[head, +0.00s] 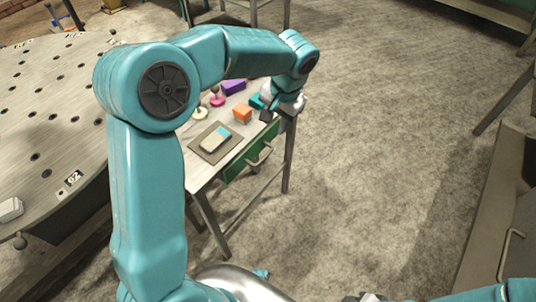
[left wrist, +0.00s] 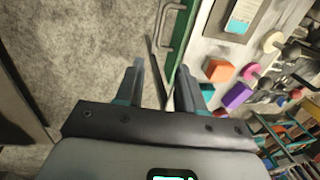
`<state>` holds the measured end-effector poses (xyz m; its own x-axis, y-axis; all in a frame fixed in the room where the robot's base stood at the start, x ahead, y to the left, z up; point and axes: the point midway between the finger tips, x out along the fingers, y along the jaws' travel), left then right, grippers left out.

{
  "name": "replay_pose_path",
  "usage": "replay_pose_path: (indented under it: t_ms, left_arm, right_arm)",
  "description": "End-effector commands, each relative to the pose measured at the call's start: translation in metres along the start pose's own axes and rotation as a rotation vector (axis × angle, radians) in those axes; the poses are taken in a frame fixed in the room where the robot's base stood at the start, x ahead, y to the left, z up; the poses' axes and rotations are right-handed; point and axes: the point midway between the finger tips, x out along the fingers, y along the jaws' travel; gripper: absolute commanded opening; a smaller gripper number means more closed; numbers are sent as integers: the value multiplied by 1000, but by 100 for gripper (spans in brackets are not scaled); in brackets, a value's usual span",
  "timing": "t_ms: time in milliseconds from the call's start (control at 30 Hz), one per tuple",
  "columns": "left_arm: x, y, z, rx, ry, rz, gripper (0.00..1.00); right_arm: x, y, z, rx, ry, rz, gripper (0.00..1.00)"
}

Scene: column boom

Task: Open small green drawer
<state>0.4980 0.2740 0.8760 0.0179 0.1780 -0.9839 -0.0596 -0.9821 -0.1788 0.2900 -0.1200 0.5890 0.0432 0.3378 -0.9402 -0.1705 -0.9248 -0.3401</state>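The small green drawer (head: 237,168) sits under the front edge of a small metal table, with a light bar handle (head: 262,156) on its face. It looks shut. In the left wrist view the green drawer front (left wrist: 181,38) and its handle (left wrist: 163,22) show at the top, ahead of the fingers. My left gripper (head: 275,112) is at the table's far right corner, beyond the handle and apart from it. In the wrist view its fingers (left wrist: 160,78) are spread with nothing between them. Of my right gripper, only a blurred part (head: 366,297) shows at the bottom edge.
On the tabletop (head: 203,172) are a tray (head: 197,150) with a pale and teal block, an orange block (head: 242,113), a purple block (head: 233,87) and round knobs. A large perforated table (head: 50,110) stands at left. The floor right of the small table is clear.

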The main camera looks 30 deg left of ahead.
Motion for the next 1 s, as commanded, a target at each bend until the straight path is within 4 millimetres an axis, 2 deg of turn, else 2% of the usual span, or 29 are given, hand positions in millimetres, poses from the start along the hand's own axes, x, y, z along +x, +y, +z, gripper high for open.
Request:
replay_pose_path:
  t_ms: [167, 400, 600, 800, 1000]
  left_arm:
    - [28, -3, 2, -2, -11, -4, 38]
    - [87, -1, 2, 0, -11, -2, 38]
    - [130, 0, 1, 2, -10, -1, 38]
    - [154, 0, 1, 2, -7, -1, 38]
    - [160, 0, 1, 2, -5, -1, 38]
  right_arm:
    - [4, 2, 0, 0, 0, 0, 43]
    - [10, 4, 0, 0, 0, 0, 43]
    - [14, 5, 0, 0, 0, 0, 43]
    - [16, 6, 0, 0, 0, 0, 43]
    - [16, 6, 0, 0, 0, 0, 43]
